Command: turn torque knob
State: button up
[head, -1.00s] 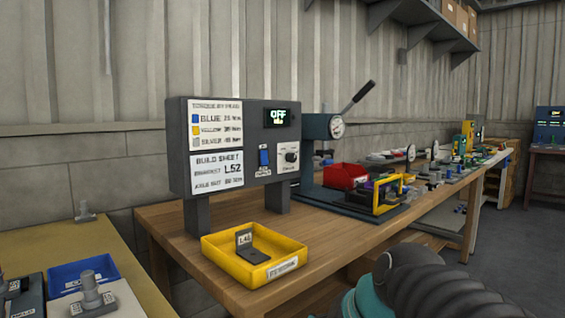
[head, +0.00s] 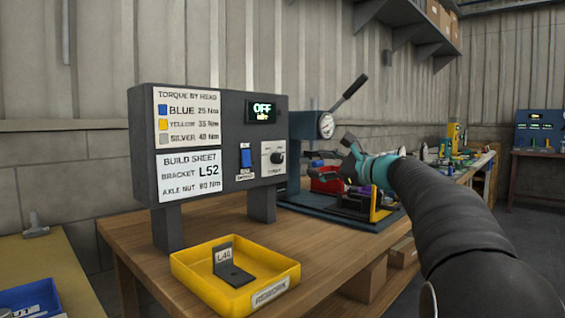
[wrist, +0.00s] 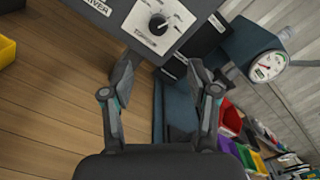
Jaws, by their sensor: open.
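The torque knob (head: 278,158) is a small black dial on a pale plate at the lower right of the dark control panel (head: 228,127). It also shows in the wrist view (wrist: 158,25), at the top middle, with its pointer and scale marks visible. My gripper (head: 350,150) is to the right of the knob in the head view, apart from it. In the wrist view its two fingers (wrist: 165,78) are spread and empty, with the knob beyond the tips. The panel display (head: 263,110) reads OFF. A blue switch (head: 246,157) sits left of the knob.
A yellow tray (head: 200,290) with a dark L48-like bracket (head: 232,272) stands in front of the panel. A press with a gauge (head: 326,125) and lever stands behind my gripper. A red bin (head: 326,180) is near it. The wooden bench (head: 130,240) is clear around the panel legs.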

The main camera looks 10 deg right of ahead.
aim_at(281, 160)
jog(key=p+x, duration=0.2)
jog(key=x, duration=1.1)
jog(key=shift+w+a, duration=0.1)
jog(key=shift+a, duration=0.2)
grip_shut()
